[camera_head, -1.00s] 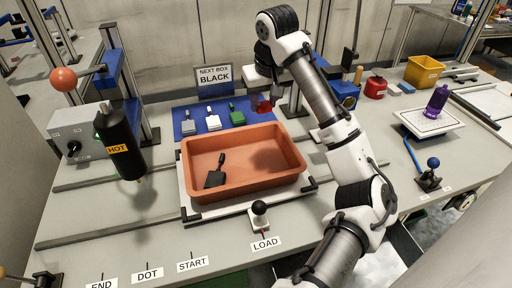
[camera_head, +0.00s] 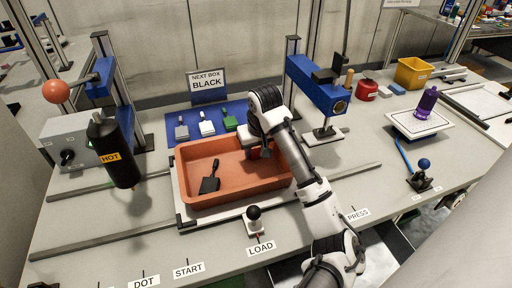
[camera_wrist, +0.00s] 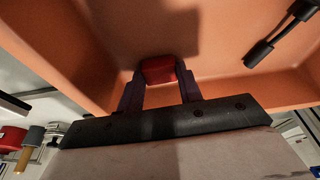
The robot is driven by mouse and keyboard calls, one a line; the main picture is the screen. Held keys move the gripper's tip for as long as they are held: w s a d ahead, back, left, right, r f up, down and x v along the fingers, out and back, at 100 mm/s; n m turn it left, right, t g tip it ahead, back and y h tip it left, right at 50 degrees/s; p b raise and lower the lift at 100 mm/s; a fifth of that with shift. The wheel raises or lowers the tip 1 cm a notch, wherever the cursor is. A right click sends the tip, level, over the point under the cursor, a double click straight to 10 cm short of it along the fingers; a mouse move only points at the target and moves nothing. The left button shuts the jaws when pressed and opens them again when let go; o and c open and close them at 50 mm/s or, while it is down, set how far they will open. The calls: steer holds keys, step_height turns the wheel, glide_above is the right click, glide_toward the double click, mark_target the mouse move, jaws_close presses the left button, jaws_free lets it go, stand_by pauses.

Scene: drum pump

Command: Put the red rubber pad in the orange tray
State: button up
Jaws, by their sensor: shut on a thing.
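The orange tray (camera_head: 185,180) sits on a white plate in the middle of the bench; its floor and walls fill much of the wrist view (camera_wrist: 225,45). My gripper (camera_head: 262,152) points down over the right end of the tray. In the wrist view my gripper (camera_wrist: 160,82) is shut on the red rubber pad (camera_wrist: 158,69), held between the two fingertips. The pad is hidden in the head view, and I cannot tell if it touches the tray floor.
Grey (camera_head: 181,131), white (camera_head: 206,127) and green (camera_head: 229,123) pads lie on the blue mat (camera_head: 165,113) behind the tray. A black HOT bottle (camera_head: 117,155) hangs at left. A blue press (camera_head: 318,90) stands right. The LOAD knob (camera_head: 254,213) is in front.

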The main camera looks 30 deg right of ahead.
steer(key=shift+f, duration=0.1)
steer(key=o, duration=1)
steer(key=b+v, duration=0.1)
steer(key=v, duration=1.1)
